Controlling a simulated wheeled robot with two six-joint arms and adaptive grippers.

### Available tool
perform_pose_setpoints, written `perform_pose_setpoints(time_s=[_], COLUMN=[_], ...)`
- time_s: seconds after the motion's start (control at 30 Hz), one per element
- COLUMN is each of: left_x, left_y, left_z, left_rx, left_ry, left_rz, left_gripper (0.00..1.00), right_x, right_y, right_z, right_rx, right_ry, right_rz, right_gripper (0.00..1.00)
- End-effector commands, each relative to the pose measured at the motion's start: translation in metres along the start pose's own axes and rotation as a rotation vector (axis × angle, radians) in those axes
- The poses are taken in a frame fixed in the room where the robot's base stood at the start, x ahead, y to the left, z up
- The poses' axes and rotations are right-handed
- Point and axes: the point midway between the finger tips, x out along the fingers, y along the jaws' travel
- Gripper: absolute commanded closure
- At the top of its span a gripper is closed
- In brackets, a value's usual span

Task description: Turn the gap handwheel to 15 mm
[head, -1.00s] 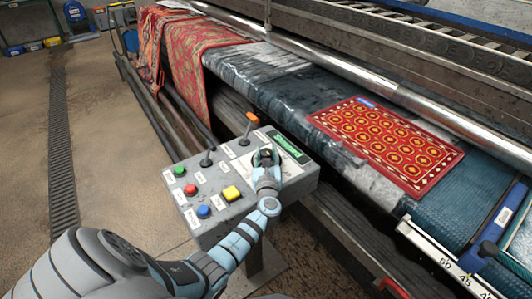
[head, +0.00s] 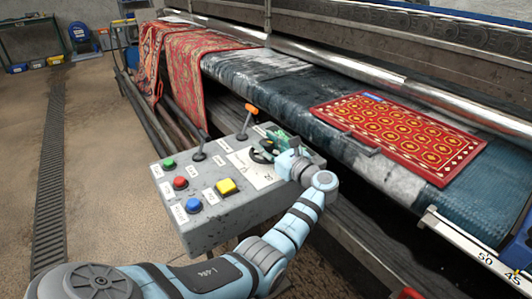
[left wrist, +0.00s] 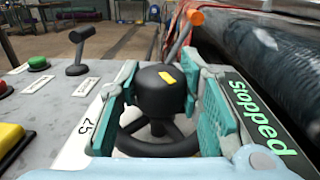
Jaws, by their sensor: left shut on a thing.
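The black handwheel (head: 260,155) sits on the grey control box (head: 215,232). In the left wrist view the handwheel (left wrist: 158,90) shows a round black knob with a yellow mark on top, above a spoked ring. My left gripper (head: 273,148) reaches it from the right side of the box. Its teal finger pads stand on both sides of the knob and are shut on it. My right gripper is not in view.
A green "Stopped" display (left wrist: 258,112) is right of the wheel. An orange-tipped lever (head: 248,118), black lever (head: 199,145) and coloured buttons, including a yellow one (head: 226,187), are close by. A red patterned rug (head: 400,135) lies on the machine bed. A ruler (head: 470,245) is at lower right.

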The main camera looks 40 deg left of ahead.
Motion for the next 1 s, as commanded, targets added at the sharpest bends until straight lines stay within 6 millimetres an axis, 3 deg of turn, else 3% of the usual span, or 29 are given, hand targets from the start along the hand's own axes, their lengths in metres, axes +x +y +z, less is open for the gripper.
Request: perform_pose_setpoints(time_s=[0.4,0.43,0.53,0.87,1.0], left_x=[0.000,0.000,0.000,-0.002,-0.021], left_y=[0.000,0.000,0.000,0.000,-0.001], left_z=[0.000,0.000,0.000,0.000,-0.001], left_rx=[0.000,0.000,0.000,0.000,-0.001], left_ry=[0.003,0.002,0.002,0.001,0.004], left_rz=[0.007,0.007,0.007,0.007,0.005], left_gripper=[0.95,0.64,0.48,0.46,0.46], right_x=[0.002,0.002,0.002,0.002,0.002], right_y=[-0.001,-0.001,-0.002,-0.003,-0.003], right_z=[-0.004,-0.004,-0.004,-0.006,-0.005], right_rx=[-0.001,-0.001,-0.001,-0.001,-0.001], right_ry=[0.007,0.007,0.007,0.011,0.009], right_rz=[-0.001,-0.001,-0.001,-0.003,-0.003], right_gripper=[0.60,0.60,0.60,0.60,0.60])
